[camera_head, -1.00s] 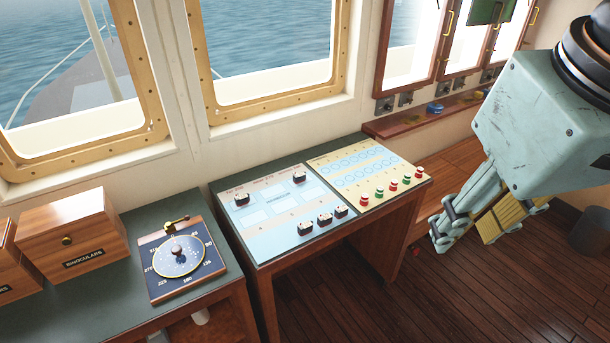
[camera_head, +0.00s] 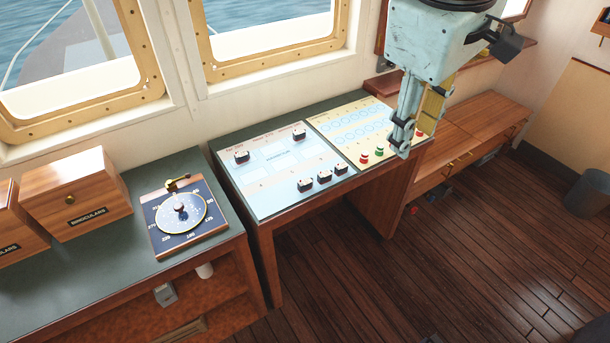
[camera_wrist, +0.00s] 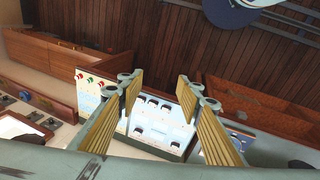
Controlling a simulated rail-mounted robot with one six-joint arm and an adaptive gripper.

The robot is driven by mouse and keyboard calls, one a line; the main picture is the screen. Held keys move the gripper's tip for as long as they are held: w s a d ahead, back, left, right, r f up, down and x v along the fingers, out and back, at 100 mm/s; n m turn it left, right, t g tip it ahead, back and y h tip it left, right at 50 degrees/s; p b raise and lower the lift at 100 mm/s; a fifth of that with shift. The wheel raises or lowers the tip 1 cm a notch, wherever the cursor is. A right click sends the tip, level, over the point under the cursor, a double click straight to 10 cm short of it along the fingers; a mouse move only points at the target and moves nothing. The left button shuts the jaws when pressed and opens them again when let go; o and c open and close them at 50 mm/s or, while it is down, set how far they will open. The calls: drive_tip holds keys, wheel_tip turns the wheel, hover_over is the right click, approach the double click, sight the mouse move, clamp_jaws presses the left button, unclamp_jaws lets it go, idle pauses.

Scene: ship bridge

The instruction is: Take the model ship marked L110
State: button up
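Several small dark model ships stand on the light-blue chart panel (camera_head: 275,175). One is at the upper left (camera_head: 241,157), one at the upper right (camera_head: 299,135), and a row of three at the lower right, its left (camera_head: 306,185), middle (camera_head: 324,178) and right (camera_head: 341,169) ships. Their markings are too small to read, so I cannot tell which is L110. My gripper (camera_head: 408,135) hangs above the right end of the desk, right of the ships. In the wrist view my gripper (camera_wrist: 160,82) is open and empty, with the panel and ships below between its fingers.
A yellow panel (camera_head: 350,130) with red, green and white pieces (camera_head: 364,157) lies right of the chart panel. A compass board (camera_head: 180,217) and binoculars box (camera_head: 76,193) stand on the left desk. A low wooden bench (camera_head: 480,120) is at right. The floor in front is mostly clear.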

drive_tip(key=w+a+f+n, duration=0.4)
drive_tip(key=w, duration=0.4)
drive_tip(key=n+h, duration=0.2)
drive_tip(key=n, duration=1.1)
hover_over(299, 182)
drive_tip(key=s+a, duration=0.3)
drive_tip(key=a, duration=0.1)
wheel_tip(299, 182, down, 26)
drive_tip(key=shift+w+a, duration=0.15)
drive_tip(key=shift+w, duration=0.05)
drive_tip(key=shift+f+h, duration=0.15)
drive_tip(key=shift+h, duration=0.15)
drive_tip(key=shift+x, duration=4.25)
drive_tip(key=shift+x, duration=2.6)
drive_tip(key=shift+s, duration=0.15)
drive_tip(key=shift+c, duration=0.3)
